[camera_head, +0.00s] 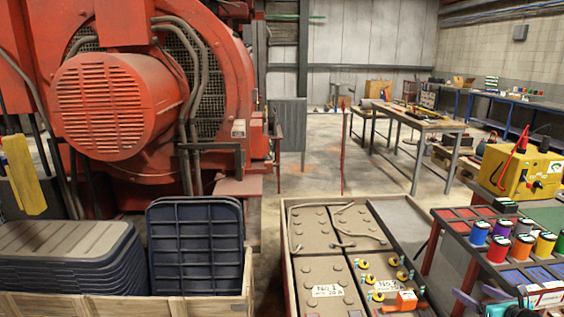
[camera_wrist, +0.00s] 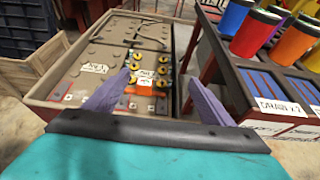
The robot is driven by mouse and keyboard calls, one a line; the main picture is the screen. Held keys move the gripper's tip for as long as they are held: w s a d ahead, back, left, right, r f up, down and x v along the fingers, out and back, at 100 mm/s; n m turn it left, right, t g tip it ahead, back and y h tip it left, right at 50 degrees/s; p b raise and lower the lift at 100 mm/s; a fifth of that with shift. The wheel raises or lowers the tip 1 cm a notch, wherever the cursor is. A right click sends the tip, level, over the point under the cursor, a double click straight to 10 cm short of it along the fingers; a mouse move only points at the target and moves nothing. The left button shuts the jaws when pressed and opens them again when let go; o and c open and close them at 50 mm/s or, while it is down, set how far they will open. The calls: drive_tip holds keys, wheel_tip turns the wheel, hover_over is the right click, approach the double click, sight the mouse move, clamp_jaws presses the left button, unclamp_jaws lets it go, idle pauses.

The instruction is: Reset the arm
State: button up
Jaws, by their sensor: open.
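My gripper (camera_wrist: 158,82) shows in the wrist view with two purple fingers spread apart and nothing held between them. Beyond the fingers is a battery crate (camera_wrist: 52,62) with grey-brown batteries, yellow-ringed caps and an orange piece (camera_wrist: 145,88). In the head view, purple finger parts of my gripper (camera_head: 478,294) show at the bottom right, by the front of the rack of coloured cups. The battery crate (camera_head: 289,262) stands just left of it there. The gripper appears to be above the floor, near the gap between crate and rack; its exact height is unclear.
A rack (camera_head: 455,228) holds several coloured cups, with a yellow instrument box (camera_head: 520,172) behind. A wooden crate (camera_head: 120,305) of dark trays stands at left, before a large red machine (camera_head: 115,105). Workbenches (camera_head: 430,122) stand farther back. Open floor (camera_head: 312,170) lies in the middle.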

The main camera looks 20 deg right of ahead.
drive_tip(key=w+a+f+n+y, duration=0.25)
drive_tip(key=w+a+f, duration=0.25)
drive_tip(key=w+a, duration=0.5)
drive_tip(key=w+a+f+n+y, duration=0.1)
drive_tip(key=w+a+f+y, duration=0.3)
drive_tip(key=w+a, duration=0.55)
drive_tip(key=w+a+f+n+g+y, duration=0.1)
drive_tip(key=a+f+n+g, duration=0.1)
drive_tip(key=a+f, duration=0.5)
drive_tip(key=w+a+f+n+g+y+b, duration=0.1)
drive_tip(key=w+a+f+n+g+y, duration=0.15)
drive_tip(key=a, duration=0.85)
drive_tip(key=w+a+f+n+g, duration=0.1)
drive_tip(key=a+f, duration=0.5)
drive_tip(key=a, duration=0.3)
drive_tip(key=s+a+f+n+g, duration=0.4)
drive_tip(key=s+a+f+n, duration=0.3)
drive_tip(key=a, duration=0.4)
drive_tip(key=s+a+f+n+g, duration=0.45)
drive_tip(key=s+a+f, duration=0.45)
drive_tip(key=a, duration=0.3)
drive_tip(key=s+f+n+g+h, duration=0.2)
drive_tip(key=s+f+n+g, duration=0.15)
drive_tip(key=s+n, duration=0.6)
drive_tip(key=s+d+n+h, duration=0.3)
drive_tip(key=s+d+n, duration=0.3)
drive_tip(key=n, duration=0.3)
drive_tip(key=shift+s+f+n+g+h+b, duration=0.15)
drive_tip(key=shift+f+n+g+h+b, duration=0.15)
drive_tip(key=shift+f+g+h+b, duration=0.15)
